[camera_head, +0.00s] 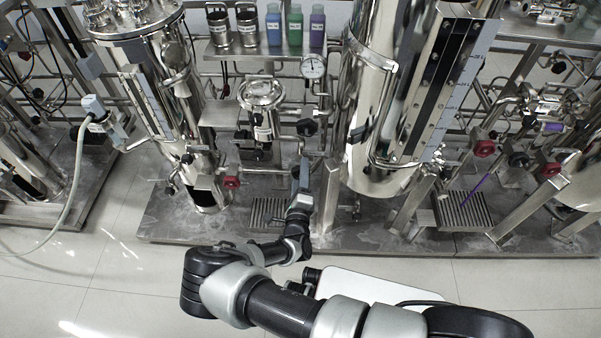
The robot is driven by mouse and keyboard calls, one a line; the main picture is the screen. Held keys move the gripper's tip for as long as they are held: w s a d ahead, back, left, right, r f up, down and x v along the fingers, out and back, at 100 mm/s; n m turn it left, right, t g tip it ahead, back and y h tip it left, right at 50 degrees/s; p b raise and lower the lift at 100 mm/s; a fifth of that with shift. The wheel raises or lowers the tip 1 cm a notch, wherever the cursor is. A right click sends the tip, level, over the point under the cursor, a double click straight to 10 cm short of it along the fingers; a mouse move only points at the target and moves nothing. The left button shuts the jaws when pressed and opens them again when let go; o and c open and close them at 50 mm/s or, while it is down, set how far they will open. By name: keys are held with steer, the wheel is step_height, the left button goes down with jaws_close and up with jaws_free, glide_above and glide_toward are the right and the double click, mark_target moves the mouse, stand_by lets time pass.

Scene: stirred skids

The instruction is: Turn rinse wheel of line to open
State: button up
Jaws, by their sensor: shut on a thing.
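A small black hand wheel (307,127) sits on the vertical pipe line below a round pressure gauge (313,67), between the two large steel tanks. No label shows that names it as the rinse wheel. My gripper (303,143) reaches up to this wheel from below, at the end of my arm. Its jaws are shut on the wheel, though the fingers are small and partly hidden here. The wheel's turn position cannot be read.
A large steel tank (362,120) stands close on the right, a narrower one (182,105) on the left. Red wheels sit low left (231,182) and right (485,148). Bottles (295,25) and labelled steel cups (247,28) stand on the shelf behind.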

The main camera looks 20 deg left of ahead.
steer(key=shift+n, duration=0.7)
steer(key=o, duration=1)
steer(key=shift+s, duration=0.1)
